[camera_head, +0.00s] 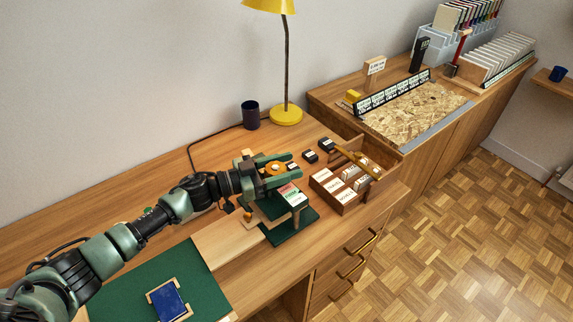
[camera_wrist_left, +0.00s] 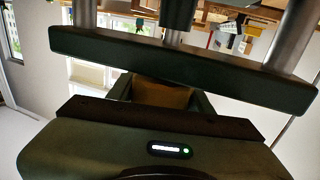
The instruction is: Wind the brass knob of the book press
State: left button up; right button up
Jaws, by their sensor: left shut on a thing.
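The brass knob (camera_head: 275,169) of the book press shows as a round orange-gold piece between the two green fingers of my left gripper (camera_head: 281,168). The gripper is shut on it, coming in from the left. Below stands the book press, with its dark green base (camera_head: 290,230) on the desk; my gripper hides much of its upper part. In the left wrist view a brownish, dim piece (camera_wrist_left: 160,93) lies between the fingers, beyond the gripper body. A dark bar with steel posts (camera_wrist_left: 180,62) crosses that view. My right gripper is in neither view.
Behind are a yellow lamp (camera_head: 286,115) and a dark cup (camera_head: 250,114). A green mat (camera_head: 115,292) with a blue book (camera_head: 169,300) lies front left.

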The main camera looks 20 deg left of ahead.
pick_arm(q)
jog(key=n+t+y+p, duration=0.4)
jog(key=y, duration=0.1)
jog(key=shift+w+a+r+n+t, duration=0.1)
jog(key=shift+w+a+n+t, duration=0.2)
jog(key=shift+a+t, duration=0.1)
jog(key=shift+n+t+y, duration=0.3)
jog(key=shift+n+y, duration=0.2)
jog(key=shift+y, duration=0.3)
jog(key=n+y, duration=0.1)
jog(key=t+y, duration=0.1)
jog(key=shift+w+a+f+n+y, duration=0.2)
jog(key=shift+a+n+y, duration=0.1)
jog(key=shift+n, duration=0.1)
jog(key=shift+a+n+t+y+b, duration=0.2)
jog(key=shift+n+y+b, duration=0.35)
jog(key=shift+y, duration=0.45)
jog(key=shift+a+n+t+y+b, duration=0.25)
jog(key=shift+n+y, duration=0.4)
jog(key=shift+y, duration=0.35)
jog(key=shift+r+n+y, duration=0.15)
jog(key=shift+n+y, duration=0.15)
jog(key=shift+y, duration=0.1)
jog(key=shift+w, duration=0.1)
